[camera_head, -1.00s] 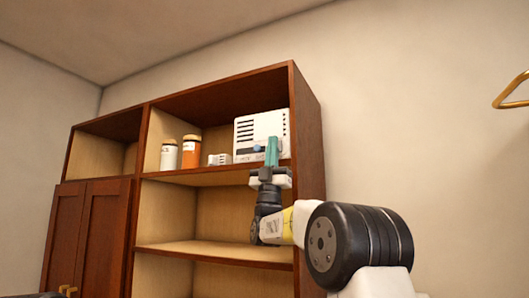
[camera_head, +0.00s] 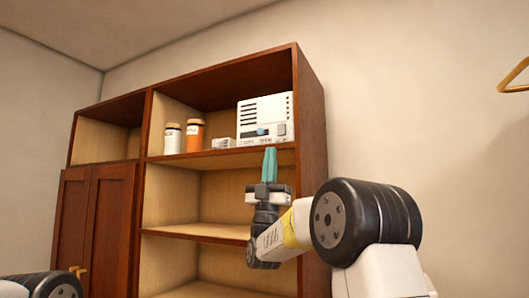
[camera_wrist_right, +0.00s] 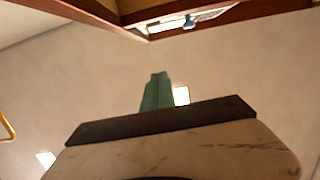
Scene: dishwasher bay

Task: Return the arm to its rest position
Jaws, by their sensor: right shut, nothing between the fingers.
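My right gripper (camera_head: 269,165) has teal fingers that are shut with nothing between them. It points up in front of the wooden shelf unit (camera_head: 312,160), just below the front edge of the upper shelf. In the right wrist view the shut teal fingers (camera_wrist_right: 157,92) point up, with the shelf's underside (camera_wrist_right: 150,28) above them. My right arm (camera_head: 365,225) comes in from the lower right. Part of my left arm (camera_head: 45,285) shows at the lower left corner; its gripper is out of view.
On the upper shelf stand a white box-shaped device (camera_head: 265,118), a small white block (camera_head: 222,143), an orange-brown jar (camera_head: 194,136) and a white jar (camera_head: 172,140). The shelf below is bare. A gold hook (camera_head: 515,80) is on the right wall.

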